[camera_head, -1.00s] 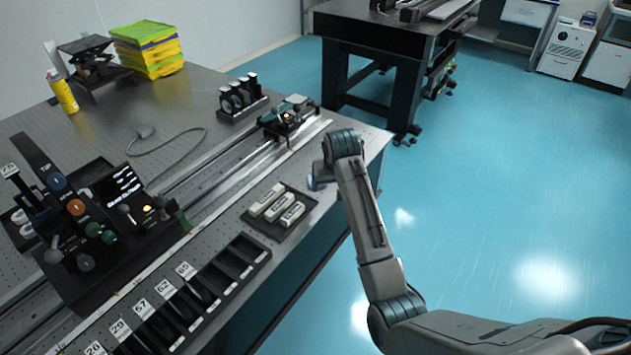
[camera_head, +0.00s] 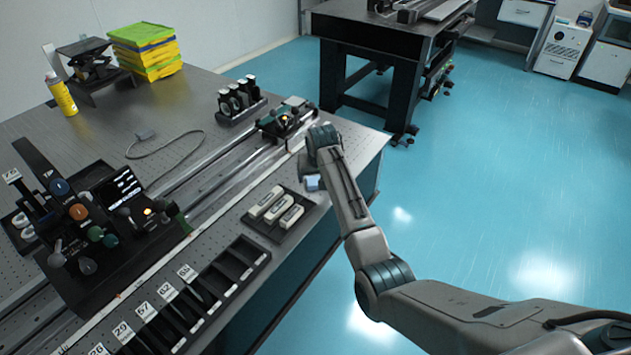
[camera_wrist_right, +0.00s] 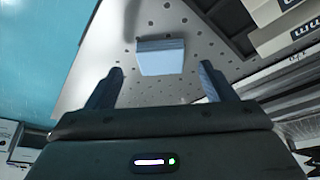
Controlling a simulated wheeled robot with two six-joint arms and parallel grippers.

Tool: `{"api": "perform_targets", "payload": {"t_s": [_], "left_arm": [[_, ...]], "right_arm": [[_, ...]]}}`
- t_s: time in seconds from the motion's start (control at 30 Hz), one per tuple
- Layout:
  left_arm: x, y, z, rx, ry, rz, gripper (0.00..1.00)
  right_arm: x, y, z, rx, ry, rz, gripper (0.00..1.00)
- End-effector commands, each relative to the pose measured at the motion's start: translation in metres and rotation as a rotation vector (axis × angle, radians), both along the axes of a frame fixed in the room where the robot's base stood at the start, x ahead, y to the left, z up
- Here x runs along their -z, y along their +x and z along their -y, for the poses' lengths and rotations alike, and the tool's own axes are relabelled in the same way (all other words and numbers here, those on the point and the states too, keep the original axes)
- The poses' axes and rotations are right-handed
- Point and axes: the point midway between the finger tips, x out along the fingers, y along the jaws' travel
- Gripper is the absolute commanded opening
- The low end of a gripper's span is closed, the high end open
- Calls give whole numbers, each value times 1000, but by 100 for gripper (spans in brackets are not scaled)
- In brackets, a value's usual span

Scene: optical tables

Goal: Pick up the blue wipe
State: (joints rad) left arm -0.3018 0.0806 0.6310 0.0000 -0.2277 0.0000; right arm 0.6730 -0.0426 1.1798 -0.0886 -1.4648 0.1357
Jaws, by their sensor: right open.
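The blue wipe (camera_wrist_right: 161,56) is a small pale blue folded block on the perforated metal table top. In the right wrist view it lies ahead of and between the two fingers of my right gripper (camera_wrist_right: 158,88), apart from both. The right gripper is open and empty. In the head view a bit of the wipe (camera_head: 312,183) shows beside my right wrist, near the table's front edge; my wrist hides the gripper's fingers there. My left gripper is not in view.
A black tray (camera_head: 262,226) with white labelled boxes sits just left of the wipe. A rail with a black mount (camera_head: 285,122) runs behind. A numbered black rack (camera_head: 230,285) stands along the front edge. Blue floor lies to the right.

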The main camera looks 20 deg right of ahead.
Motion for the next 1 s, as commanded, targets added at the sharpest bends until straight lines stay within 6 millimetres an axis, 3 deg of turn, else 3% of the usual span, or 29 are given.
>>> {"api": "perform_targets", "payload": {"t_s": [0.2, 0.5, 0.73, 1.0], "left_arm": [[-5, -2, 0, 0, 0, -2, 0], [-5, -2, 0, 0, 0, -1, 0], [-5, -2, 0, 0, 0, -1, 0], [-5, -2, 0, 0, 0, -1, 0]], "right_arm": [[22, 10, 0, -1, 0, -1, 76], [25, 12, 0, 0, 0, 1, 76], [25, 11, 0, 0, 0, 1, 31], [25, 11, 0, 0, 0, 1, 25]]}}
